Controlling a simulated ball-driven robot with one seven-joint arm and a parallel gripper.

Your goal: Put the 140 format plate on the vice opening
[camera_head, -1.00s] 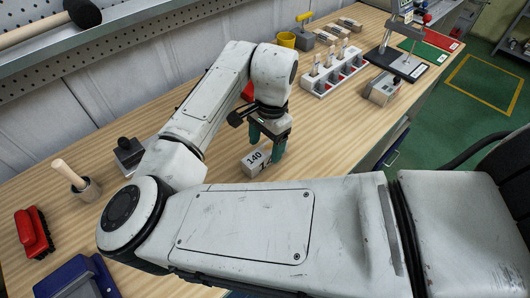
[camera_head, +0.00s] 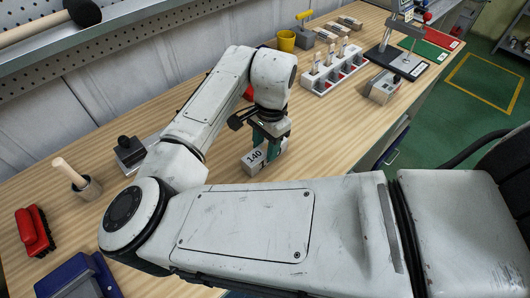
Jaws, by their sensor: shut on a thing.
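The 140 format plate (camera_head: 254,160) is a grey block with a white "140" label, at the middle of the wooden bench. My gripper (camera_head: 269,143) comes down over it from above, its green fingers shut on the block. The block's underside is hard to see, so I cannot tell whether it still touches the bench. A blue metal body (camera_head: 78,280), which may be the vice, is cut off by the bottom left edge. Its opening is not clearly visible.
My arm hides the front.

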